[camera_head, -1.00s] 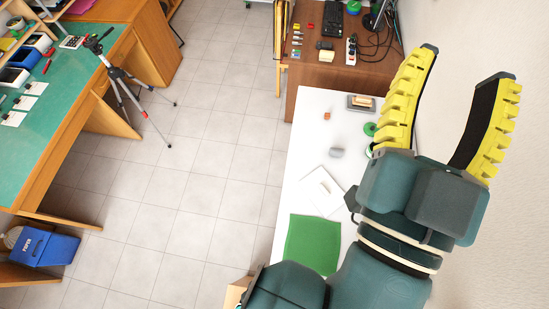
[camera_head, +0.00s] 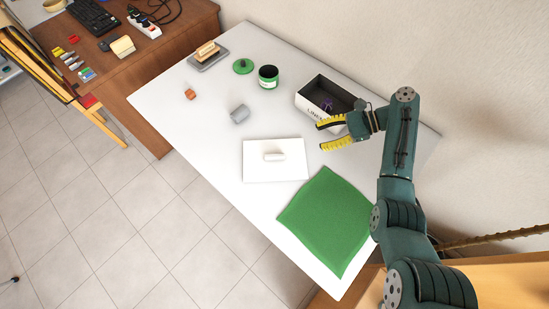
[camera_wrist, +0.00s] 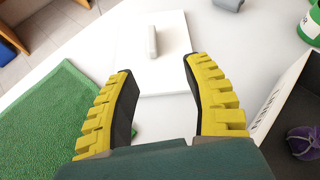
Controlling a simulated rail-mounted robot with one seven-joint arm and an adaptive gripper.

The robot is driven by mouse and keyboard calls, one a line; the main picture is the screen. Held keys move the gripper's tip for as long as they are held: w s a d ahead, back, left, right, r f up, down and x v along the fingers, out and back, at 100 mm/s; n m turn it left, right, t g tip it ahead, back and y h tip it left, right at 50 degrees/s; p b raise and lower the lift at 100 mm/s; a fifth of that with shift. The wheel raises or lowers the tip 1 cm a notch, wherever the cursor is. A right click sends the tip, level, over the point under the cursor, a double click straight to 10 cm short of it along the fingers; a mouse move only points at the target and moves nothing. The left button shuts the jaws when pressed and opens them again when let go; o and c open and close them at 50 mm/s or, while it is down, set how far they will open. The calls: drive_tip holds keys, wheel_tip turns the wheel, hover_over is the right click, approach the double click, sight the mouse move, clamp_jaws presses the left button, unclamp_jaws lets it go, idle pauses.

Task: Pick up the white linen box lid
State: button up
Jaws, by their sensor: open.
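The white lid (camera_head: 259,174) is a flat square panel with a raised white handle (camera_head: 274,156), lying handle up on the white table. The open box (camera_head: 318,105), white outside with dark lettering and dark inside, stands behind and right of it, holding a small purple item (camera_head: 327,105). My gripper (camera_head: 319,136) is open and empty, above the table to the right of the lid, near the box's front. In the wrist view, the lid (camera_wrist: 172,72) and its upright handle (camera_wrist: 152,41) lie ahead, beyond and between the spread yellow fingers (camera_wrist: 158,75).
A green cloth (camera_head: 328,220) lies in front of the lid. A grey object (camera_head: 239,115), an orange block (camera_head: 190,94), a green can (camera_head: 268,77), a green disc (camera_head: 243,66) and a tray (camera_head: 207,57) stand further back. A wall rises along the right.

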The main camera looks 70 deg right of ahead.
sight(284, 155)
drive_tip(key=s+f, duration=0.1)
drive_tip(key=s+f+m, duration=0.1)
drive_tip(key=shift+s+f+t+b, duration=0.1)
drive_tip(key=shift+s+t+b, duration=0.2)
drive_tip(key=shift+s+a+f+m+b, duration=0.1)
drive_tip(key=shift+a+f+m+b, duration=0.05)
drive_tip(key=shift+f+m+b, duration=0.2)
drive_tip(key=b+x, duration=0.2)
drive_tip(key=x, duration=0.3)
drive_tip(key=b+x, duration=0.3)
drive_tip(key=x, duration=0.2)
drive_tip(key=b+x, duration=0.2)
drive_tip(key=x, duration=0.4)
drive_tip(key=shift+a+r, duration=0.35)
drive_tip(key=shift+r, duration=0.1)
clamp_jaws()
